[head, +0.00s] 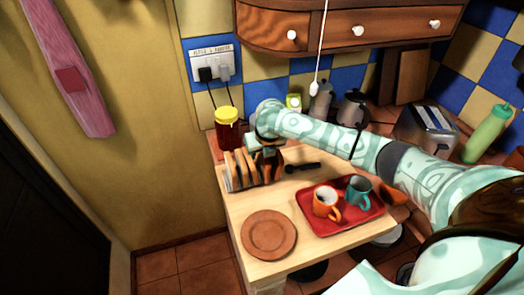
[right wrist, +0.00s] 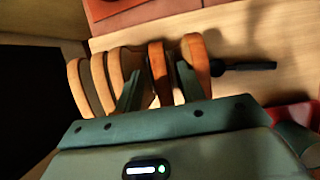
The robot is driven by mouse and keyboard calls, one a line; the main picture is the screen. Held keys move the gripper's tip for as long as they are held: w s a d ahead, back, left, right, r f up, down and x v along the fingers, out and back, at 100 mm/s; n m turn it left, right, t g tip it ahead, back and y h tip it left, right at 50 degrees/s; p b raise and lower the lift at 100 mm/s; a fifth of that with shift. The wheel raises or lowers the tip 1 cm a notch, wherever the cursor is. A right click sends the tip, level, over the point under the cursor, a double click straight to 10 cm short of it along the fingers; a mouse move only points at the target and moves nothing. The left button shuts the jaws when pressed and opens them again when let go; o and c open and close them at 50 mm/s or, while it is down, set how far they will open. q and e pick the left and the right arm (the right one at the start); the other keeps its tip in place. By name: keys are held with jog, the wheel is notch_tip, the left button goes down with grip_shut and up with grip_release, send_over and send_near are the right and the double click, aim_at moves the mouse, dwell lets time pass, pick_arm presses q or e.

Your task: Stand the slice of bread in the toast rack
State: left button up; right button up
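The toast rack (head: 228,182) stands at the back left of the wooden counter, with several upright brown, slice-like pieces in a row. I cannot tell every slice from the rack's own parts. My right gripper (head: 268,152) is over the right end of this row and hides part of it. In the right wrist view my gripper's two fingers (right wrist: 158,88) stand apart, with a dark orange-brown upright piece (right wrist: 157,70) between them. A gap shows beside the right finger. Another upright piece (right wrist: 197,58) is just right of that finger. My left gripper is not in view.
A red tray (head: 345,222) with an orange mug (head: 326,202) and a teal mug (head: 360,191) is at the right. A brown plate (head: 269,234) lies in front. A dark-handled utensil (head: 303,167) lies beside the rack, and a yellow-lidded jar (head: 229,130) stands behind.

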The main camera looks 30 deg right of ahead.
jog(key=shift+r, duration=0.1)
jog(key=p+v, duration=0.6)
jog(key=v, duration=1)
jog(key=shift+s, duration=0.2)
